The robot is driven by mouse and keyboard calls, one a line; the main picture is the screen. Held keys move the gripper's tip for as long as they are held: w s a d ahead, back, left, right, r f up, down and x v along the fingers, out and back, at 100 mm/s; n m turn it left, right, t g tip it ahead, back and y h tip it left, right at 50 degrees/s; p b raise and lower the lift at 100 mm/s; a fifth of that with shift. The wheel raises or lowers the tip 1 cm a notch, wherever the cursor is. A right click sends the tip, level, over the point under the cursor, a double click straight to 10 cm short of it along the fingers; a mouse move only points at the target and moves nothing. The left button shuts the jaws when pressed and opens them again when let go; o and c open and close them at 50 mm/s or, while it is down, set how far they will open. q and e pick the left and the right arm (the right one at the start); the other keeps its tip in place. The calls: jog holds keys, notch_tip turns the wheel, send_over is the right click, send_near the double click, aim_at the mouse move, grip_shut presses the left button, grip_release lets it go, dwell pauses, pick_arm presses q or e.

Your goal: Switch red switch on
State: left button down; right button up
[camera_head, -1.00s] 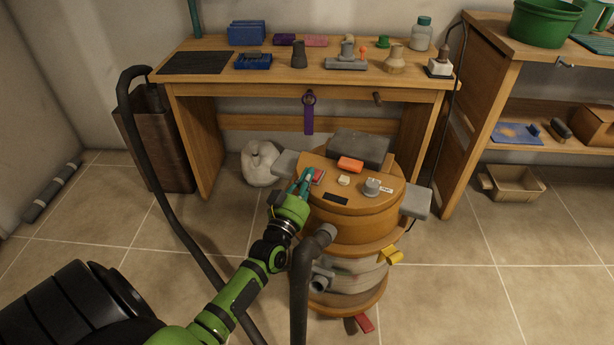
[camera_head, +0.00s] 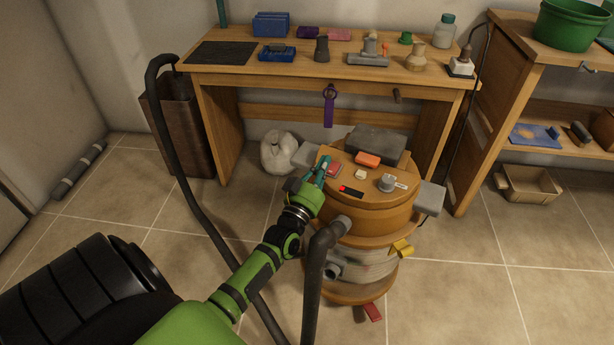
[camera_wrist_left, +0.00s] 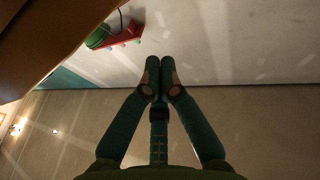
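The red switch (camera_head: 335,169) is a small red block on the round wooden top of a vacuum-like machine (camera_head: 372,218). My left gripper (camera_head: 323,164) has teal fingers and is just left of the switch, very close to it. I cannot tell whether they touch. In the left wrist view the fingertips (camera_wrist_left: 161,72) are together with nothing between them. A small dark display (camera_head: 351,191) on the top, in front of the switch, shows red at its left end. My right gripper is not in view.
An orange block (camera_head: 368,160), a cream button (camera_head: 360,175) and a grey knob (camera_head: 387,183) share the machine's top. A dark hose (camera_head: 313,270) rises in front. A wooden workbench (camera_head: 300,68) with tools stands behind.

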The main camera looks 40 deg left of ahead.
pick_arm(q)
jog(key=s+d+f, duration=0.1)
jog(key=s+f, duration=0.3)
jog(key=s, duration=0.4)
jog(key=shift+d+f, duration=0.3)
